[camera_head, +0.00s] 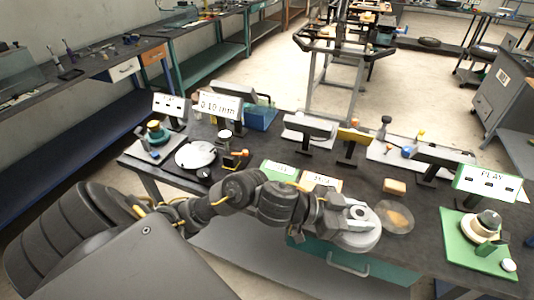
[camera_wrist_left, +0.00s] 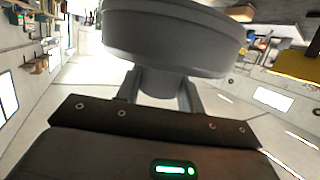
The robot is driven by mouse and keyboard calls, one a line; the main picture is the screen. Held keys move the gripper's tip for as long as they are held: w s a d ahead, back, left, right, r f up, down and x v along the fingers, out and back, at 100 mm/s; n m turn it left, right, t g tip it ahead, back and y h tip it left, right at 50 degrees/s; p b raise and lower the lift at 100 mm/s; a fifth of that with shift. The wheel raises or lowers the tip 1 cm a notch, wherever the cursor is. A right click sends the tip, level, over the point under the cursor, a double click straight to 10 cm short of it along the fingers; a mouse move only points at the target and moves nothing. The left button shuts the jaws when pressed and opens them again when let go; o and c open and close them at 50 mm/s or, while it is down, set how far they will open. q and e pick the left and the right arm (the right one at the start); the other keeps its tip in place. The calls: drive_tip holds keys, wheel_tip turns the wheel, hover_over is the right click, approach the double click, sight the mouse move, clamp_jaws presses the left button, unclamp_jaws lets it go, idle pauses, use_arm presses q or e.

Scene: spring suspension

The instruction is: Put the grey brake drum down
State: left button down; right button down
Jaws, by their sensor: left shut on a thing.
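The grey brake drum (camera_head: 360,240) is a wide, round, light grey piece near the front edge of the table in the head view. My left gripper (camera_head: 348,214) is shut on it, on a narrower part in the middle. In the left wrist view the drum (camera_wrist_left: 175,35) fills the top, with the two fingers of the left gripper (camera_wrist_left: 165,88) on either side of its stem. I cannot tell from the head view whether the drum touches the table. My right gripper is not in view.
A clear round dish (camera_head: 395,218) lies just right of the drum, with a tan block (camera_head: 395,187) behind it. A green plate (camera_head: 462,257) with stacked parts and a PLAY sign (camera_head: 487,183) stand at the right. Orange (camera_head: 321,182) and green (camera_head: 278,170) cards lie behind my arm.

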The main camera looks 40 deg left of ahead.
use_arm(q)
drive_tip(key=s+a+n+t+y+p, duration=0.1)
drive_tip(key=s+a+n+y+p, duration=0.2)
drive_tip(key=a, duration=0.6)
drive_tip(key=s+a+n+t+y+p, duration=0.15)
drive_tip(key=a+n+y, duration=0.3)
drive_tip(key=a, duration=0.45)
drive_tip(key=s+a+n+t+y+p, duration=0.1)
drive_tip(key=s+a+n+t+y, duration=0.2)
drive_tip(key=a, duration=0.6)
drive_tip(key=w+a+f+g+b, duration=0.1)
drive_tip(key=w+a+f+b, duration=0.2)
drive_tip(key=w+f+b, duration=0.6)
drive_tip(key=w+y+b, duration=0.1)
drive_tip(key=w+b, duration=0.2)
drive_tip(key=b, duration=0.3)
drive_tip(key=shift+w+a+m, duration=0.15)
drive_tip(key=shift+w+m, duration=0.05)
drive_tip(key=shift+m, duration=0.15)
drive_tip(key=f+b, duration=0.1)
drive_tip(key=f, duration=0.2)
drive_tip(key=shift+w+b, duration=0.4)
drive_tip(key=shift+a+f, duration=0.1)
drive_tip(key=shift+f, duration=0.35)
